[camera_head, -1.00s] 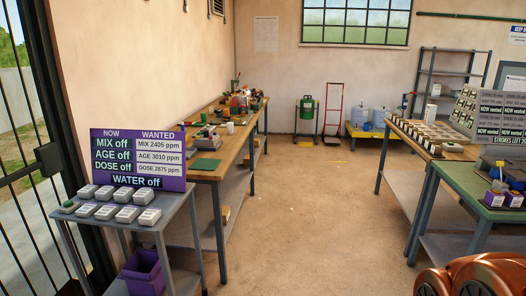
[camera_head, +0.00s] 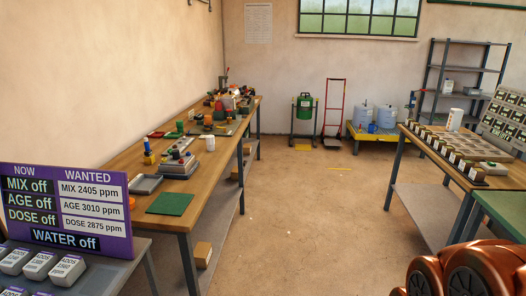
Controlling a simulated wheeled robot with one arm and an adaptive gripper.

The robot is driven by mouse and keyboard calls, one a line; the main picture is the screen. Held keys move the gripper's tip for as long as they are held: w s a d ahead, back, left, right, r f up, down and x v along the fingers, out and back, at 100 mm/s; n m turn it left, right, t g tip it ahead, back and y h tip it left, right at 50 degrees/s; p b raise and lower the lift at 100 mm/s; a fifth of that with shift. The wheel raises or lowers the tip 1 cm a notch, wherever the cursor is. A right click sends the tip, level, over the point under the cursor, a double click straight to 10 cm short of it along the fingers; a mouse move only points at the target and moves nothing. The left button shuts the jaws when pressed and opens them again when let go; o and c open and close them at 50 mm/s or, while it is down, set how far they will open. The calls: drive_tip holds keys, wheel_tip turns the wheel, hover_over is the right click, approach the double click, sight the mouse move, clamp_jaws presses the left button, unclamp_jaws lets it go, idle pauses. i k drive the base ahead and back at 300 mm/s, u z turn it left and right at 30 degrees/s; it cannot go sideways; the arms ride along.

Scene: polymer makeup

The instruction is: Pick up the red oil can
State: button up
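A small red object (camera_head: 218,106) stands among clutter at the far end of the long wooden workbench (camera_head: 143,170) on the left. It may be the red oil can, but it is too small and crowded to be sure. A thin dark upright shape rises behind it near the wall. My gripper is not in view.
A purple sign (camera_head: 68,209) and grey labelled blocks (camera_head: 68,271) stand on a near left table. A green mat (camera_head: 170,203) and a white mug (camera_head: 208,143) lie along the workbench. The middle floor is clear; another bench (camera_head: 443,150) stands right.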

sight(218, 104)
drive_tip(key=i, duration=5.35)
drive_tip(key=u, duration=3.4)
